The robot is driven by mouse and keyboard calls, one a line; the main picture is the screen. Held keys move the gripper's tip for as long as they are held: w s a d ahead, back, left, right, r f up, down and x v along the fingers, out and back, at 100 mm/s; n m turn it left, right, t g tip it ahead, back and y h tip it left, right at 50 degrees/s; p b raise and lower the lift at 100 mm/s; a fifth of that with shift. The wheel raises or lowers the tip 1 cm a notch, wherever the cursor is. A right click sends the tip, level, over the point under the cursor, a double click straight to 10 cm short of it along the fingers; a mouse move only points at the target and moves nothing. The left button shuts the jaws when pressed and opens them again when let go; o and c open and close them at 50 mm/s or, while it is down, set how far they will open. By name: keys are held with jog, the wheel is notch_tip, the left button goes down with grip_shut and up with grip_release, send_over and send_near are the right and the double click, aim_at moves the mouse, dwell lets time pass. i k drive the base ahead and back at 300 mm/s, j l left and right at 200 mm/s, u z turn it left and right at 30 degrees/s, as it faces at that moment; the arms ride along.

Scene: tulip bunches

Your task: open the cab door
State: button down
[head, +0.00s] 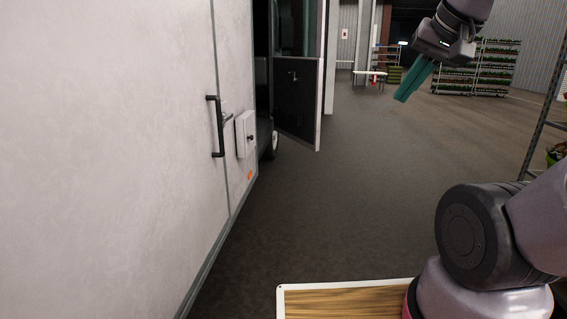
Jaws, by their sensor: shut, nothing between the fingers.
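The cab door (300,100) stands swung out from the front of a white vehicle, at the upper middle of the head view. Its dark inner panel with a small handle (293,75) faces me, and its pale edge is on the right. A dark gap lies between the door and the vehicle's body. My gripper (402,97), with teal fingers, is shut and empty. It is raised at the upper right, apart from the door and to its right in the picture.
The vehicle's white side wall (110,150) fills the left, with a black bar handle (216,127) and a small box (245,134) sticking out. Clear grey floor (370,200) lies ahead. A metal rack (540,125) stands at the right edge. Flower shelves (480,75) and a white table (370,74) are far back.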

aim_at(295, 107)
jog(key=i, duration=4.15)
jog(key=i+z, duration=0.15)
jog(key=i, duration=0.35)
jog(key=i+j+z, duration=0.15)
jog(key=i, duration=0.35)
